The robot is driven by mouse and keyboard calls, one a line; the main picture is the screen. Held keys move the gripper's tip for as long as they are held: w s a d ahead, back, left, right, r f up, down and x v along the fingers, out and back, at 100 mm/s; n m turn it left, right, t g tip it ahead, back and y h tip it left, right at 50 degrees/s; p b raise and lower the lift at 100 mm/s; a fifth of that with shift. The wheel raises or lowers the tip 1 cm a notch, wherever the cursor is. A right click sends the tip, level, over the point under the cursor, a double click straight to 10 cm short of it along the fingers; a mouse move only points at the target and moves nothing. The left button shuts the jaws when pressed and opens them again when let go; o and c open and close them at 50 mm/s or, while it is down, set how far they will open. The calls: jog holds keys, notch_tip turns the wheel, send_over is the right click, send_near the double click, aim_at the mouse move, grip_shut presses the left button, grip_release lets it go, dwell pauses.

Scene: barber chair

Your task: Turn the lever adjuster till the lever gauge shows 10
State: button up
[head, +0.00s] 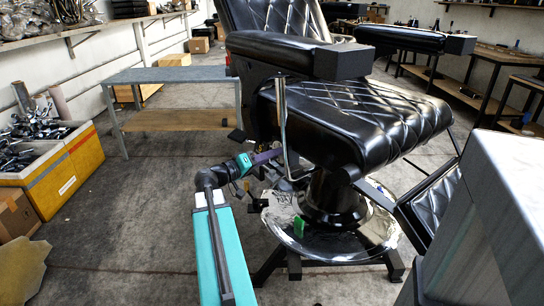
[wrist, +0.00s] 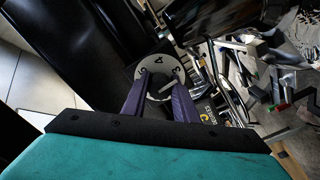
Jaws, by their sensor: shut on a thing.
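The black barber chair (head: 335,105) stands in the middle of the head view. A chrome lever (head: 283,115) hangs along its near side. My gripper (head: 270,155) reaches below the seat, close to the lever's lower part. In the wrist view its two purple fingers stand either side of a dark round knob, which looks like the lever adjuster (wrist: 159,86), and are shut on it. A pale ring dial with dark marks, apparently the lever gauge (wrist: 160,66), shows just beyond the fingertips. The marks are too small to read surely, and the fingers hide part of the dial.
The chair's round chrome base (head: 335,238) lies below my gripper, with dark blocks around it. A grey bench (head: 170,76) stands behind left, and an orange-sided crate (head: 65,172) of tools at far left. The floor between crate and arm is mostly clear.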

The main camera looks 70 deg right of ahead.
jog(key=o, duration=1)
jog(key=shift+a, duration=0.1)
jog(key=p+v, duration=0.1)
jog(key=v, duration=1.2)
jog(key=shift+w+a, duration=0.2)
jog(key=shift+a, duration=0.1)
